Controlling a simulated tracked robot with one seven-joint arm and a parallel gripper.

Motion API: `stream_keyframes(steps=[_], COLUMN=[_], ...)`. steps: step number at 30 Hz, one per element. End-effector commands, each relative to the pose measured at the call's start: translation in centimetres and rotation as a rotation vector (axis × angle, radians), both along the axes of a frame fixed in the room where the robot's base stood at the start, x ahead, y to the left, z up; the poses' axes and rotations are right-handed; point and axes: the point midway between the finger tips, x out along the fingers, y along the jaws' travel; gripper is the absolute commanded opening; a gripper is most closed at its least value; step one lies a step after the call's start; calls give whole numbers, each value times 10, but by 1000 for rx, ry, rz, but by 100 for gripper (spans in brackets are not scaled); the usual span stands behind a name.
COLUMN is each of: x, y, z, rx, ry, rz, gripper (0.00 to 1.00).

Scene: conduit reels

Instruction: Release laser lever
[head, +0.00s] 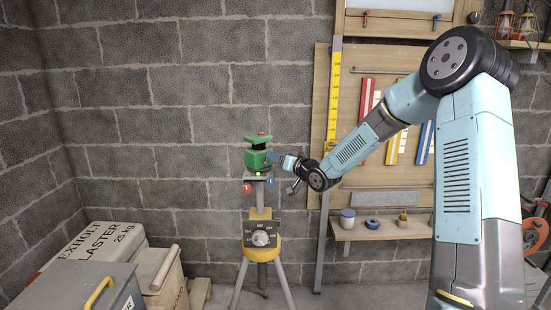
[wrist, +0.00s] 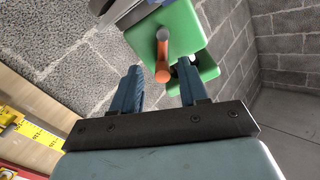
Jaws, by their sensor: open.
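The green laser (head: 257,155) sits on top of a tripod with a yellow body (head: 262,240). In the wrist view, the green laser housing (wrist: 172,28) fills the top middle. An orange lever with a grey round end (wrist: 162,62) sticks out from it. My gripper (head: 273,157) is at the right side of the laser in the head view. In the wrist view, my gripper (wrist: 158,72) is open, and the lever shows between its two blue fingers. I cannot tell whether a finger touches it. The lever is not clearly visible in the head view.
A wooden tool board (head: 370,180) and a shelf (head: 384,232) stand at right. A brick wall is behind.

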Motion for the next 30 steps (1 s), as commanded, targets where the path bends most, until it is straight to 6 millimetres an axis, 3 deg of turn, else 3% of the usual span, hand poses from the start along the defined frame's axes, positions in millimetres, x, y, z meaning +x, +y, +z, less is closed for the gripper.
stream_keyframes(steps=[18,30], x=[-83,-97], y=[-72,-83], z=[0,-1], rx=[-2,0], ry=[-1,0], rz=[-3,-1], gripper=[44,44])
